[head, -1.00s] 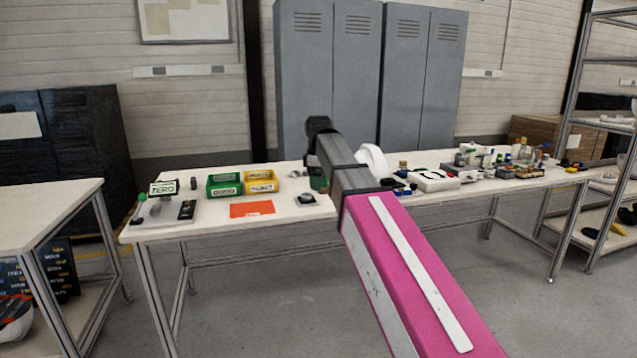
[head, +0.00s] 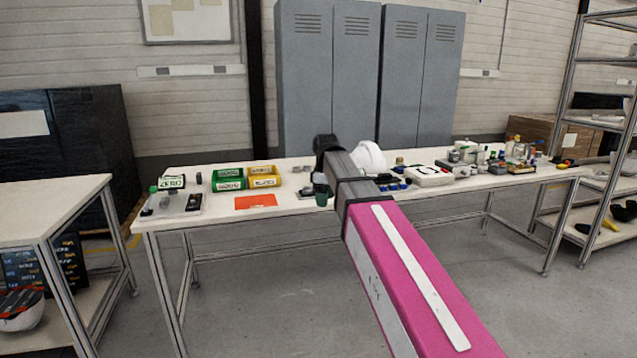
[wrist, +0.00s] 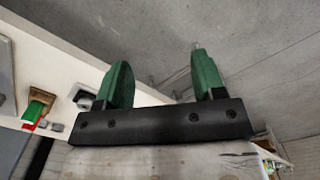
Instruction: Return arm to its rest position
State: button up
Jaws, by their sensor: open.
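My pink arm (head: 410,270) reaches from the bottom right toward the long table, and its dark end links bend near the table's middle. My gripper (wrist: 163,78) shows in the wrist view as two green fingers standing well apart, with nothing between them. In the head view the gripper is mostly hidden behind my arm; a dark green piece beside the arm may be one of its fingers. A white helmet shell (head: 371,157) is on the table just behind my arm, partly covered by it.
The long table (head: 225,218) carries green (head: 229,180) and yellow bins (head: 264,177), an orange sheet (head: 256,202) and cluttered small items at right. A side table (head: 45,200) stands left, shelving (head: 600,150) right, grey lockers (head: 365,75) behind. The floor in front is clear.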

jog(key=s+d+f+m, duration=0.4)
jog(key=s+d+f, duration=0.1)
jog(key=f, duration=0.6)
jog(key=s+d+f+m, duration=0.5)
jog(key=s+d+f, duration=0.1)
jog(key=f, duration=0.5)
jog(key=s+d+f+m, duration=0.5)
jog(key=s+f, duration=0.2)
jog(key=f, duration=0.4)
jog(key=shift+d, duration=0.35)
